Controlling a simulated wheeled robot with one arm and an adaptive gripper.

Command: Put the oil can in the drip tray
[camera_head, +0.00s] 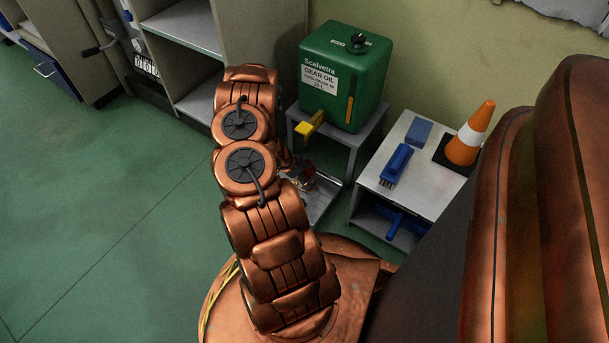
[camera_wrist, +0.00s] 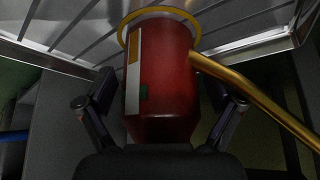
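The red oil can (camera_wrist: 165,85) has a yellow base ring and a long brass spout that points down to the right in the wrist view. A small red part of the can (camera_head: 304,179) shows in the head view, mostly hidden behind my arm. My gripper (camera_wrist: 160,95) has one dark finger close along each side of the can and appears shut on it. The metal drip tray (camera_wrist: 35,52) has raised ribs. The can's base is over it in the wrist view; whether they touch is unclear. The tray (camera_head: 322,205) also shows low down in the head view.
A green gear oil container (camera_head: 345,75) with a yellow tap stands on a small stand (camera_head: 362,138) above the tray. A grey side table (camera_head: 370,180) to the right bears a blue brush (camera_head: 396,165) and an orange cone (camera_head: 470,135). Shelving (camera_head: 190,60) stands at back left. The left floor is clear.

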